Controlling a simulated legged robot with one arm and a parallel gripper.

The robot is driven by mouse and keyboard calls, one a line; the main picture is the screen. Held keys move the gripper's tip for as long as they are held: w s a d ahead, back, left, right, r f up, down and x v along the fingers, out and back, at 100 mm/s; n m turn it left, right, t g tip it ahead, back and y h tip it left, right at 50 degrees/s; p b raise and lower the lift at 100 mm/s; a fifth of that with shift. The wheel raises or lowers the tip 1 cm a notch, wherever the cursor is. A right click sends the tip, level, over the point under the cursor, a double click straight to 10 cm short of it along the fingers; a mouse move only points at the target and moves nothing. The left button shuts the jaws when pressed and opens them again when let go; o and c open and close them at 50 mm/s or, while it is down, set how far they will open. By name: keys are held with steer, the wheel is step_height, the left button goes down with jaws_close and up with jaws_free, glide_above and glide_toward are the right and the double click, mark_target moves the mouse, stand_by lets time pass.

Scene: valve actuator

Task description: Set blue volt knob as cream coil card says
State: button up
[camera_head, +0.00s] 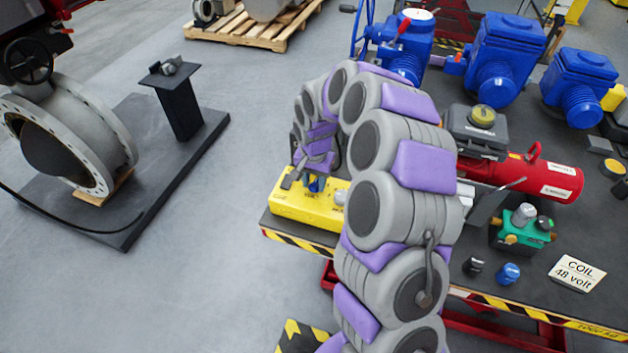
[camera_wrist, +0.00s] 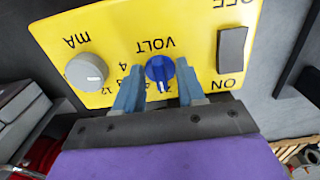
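The yellow box (camera_head: 310,203) sits at the bench's left corner; its face (camera_wrist: 100,30) appears upside down in the wrist view. The blue knob (camera_wrist: 160,70) beside the word VOLT has a white mark toward the picture's bottom, between my fingers. A 4 and a 12 are readable by it; other numbers are partly hidden by my fingers. My gripper (camera_wrist: 159,80) is open, one finger on each side of the knob, with visible gaps. It also shows above the box in the head view (camera_head: 308,180). The cream card (camera_head: 577,273) reads "COIL 48 volt".
A grey mA knob (camera_wrist: 86,72) and a dark ON/OFF switch (camera_wrist: 231,48) flank the blue knob. A loose black knob (camera_head: 473,266) and loose blue knob (camera_head: 508,273) lie near the card. A green unit (camera_head: 523,232) and red cylinder (camera_head: 535,178) stand behind them.

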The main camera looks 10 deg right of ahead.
jaws_close()
stand_by(0.5)
steer(key=m+p, duration=0.3)
steer(key=m, duration=0.2)
steer(key=shift+w+r+m, duration=0.1)
steer(key=shift+r+m, duration=0.05)
steer(key=shift+m, duration=0.15)
steer(key=shift+w+a+m+p, duration=0.1)
steer(key=shift+m+p, duration=1)
steer(key=shift+m, duration=1)
jaws_free()
